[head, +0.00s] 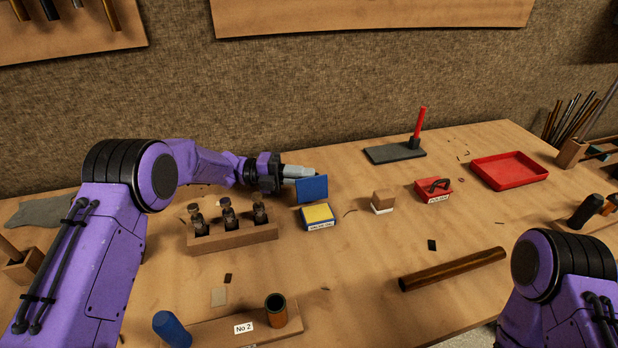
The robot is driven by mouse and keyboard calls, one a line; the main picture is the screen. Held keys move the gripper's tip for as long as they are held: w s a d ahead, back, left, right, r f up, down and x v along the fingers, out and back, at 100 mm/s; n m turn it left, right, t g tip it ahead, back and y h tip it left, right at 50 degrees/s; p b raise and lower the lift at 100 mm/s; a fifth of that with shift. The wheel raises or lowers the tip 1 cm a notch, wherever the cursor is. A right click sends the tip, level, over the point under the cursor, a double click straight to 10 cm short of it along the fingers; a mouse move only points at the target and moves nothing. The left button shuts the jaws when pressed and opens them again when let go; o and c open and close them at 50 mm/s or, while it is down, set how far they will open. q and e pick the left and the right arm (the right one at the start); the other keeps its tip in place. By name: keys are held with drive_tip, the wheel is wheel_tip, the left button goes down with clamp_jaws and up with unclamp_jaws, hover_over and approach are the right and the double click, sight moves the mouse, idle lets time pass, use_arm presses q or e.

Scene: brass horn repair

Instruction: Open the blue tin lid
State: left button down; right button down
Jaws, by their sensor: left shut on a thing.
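The blue tin (319,224) stands on the bench near the middle, with a white label on its front and a yellow inside or content showing. Its blue lid (312,188) stands raised, roughly upright, at the tin's back edge. My left gripper (308,172) reaches in from the left and is shut at the lid's upper edge, behind it; the fingertips are partly hidden by the lid. My right gripper is out of view; only part of my right arm shows at the lower right.
A wooden rack (235,236) with several small bottles stands just left of the tin. Right of it are a brown-and-white block (383,202), a red box (433,191) and a red tray (509,170). A dark tube (453,269) lies in front. Bench between is mostly clear.

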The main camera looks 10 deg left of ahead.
use_arm(q)
drive_tip(key=shift+r, duration=0.1)
drive_tip(key=c, duration=1.2)
unclamp_jaws()
drive_tip(key=shift+a, duration=0.1)
drive_tip(key=shift+a, duration=0.25)
drive_tip(key=a, duration=0.3)
drive_tip(key=a+b, duration=0.1)
drive_tip(key=a, duration=0.2)
drive_tip(key=a+b, duration=0.1)
drive_tip(key=a, duration=0.2)
drive_tip(key=shift+s+a, duration=0.35)
drive_tip(key=shift+s, duration=0.05)
drive_tip(key=shift+a, duration=0.2)
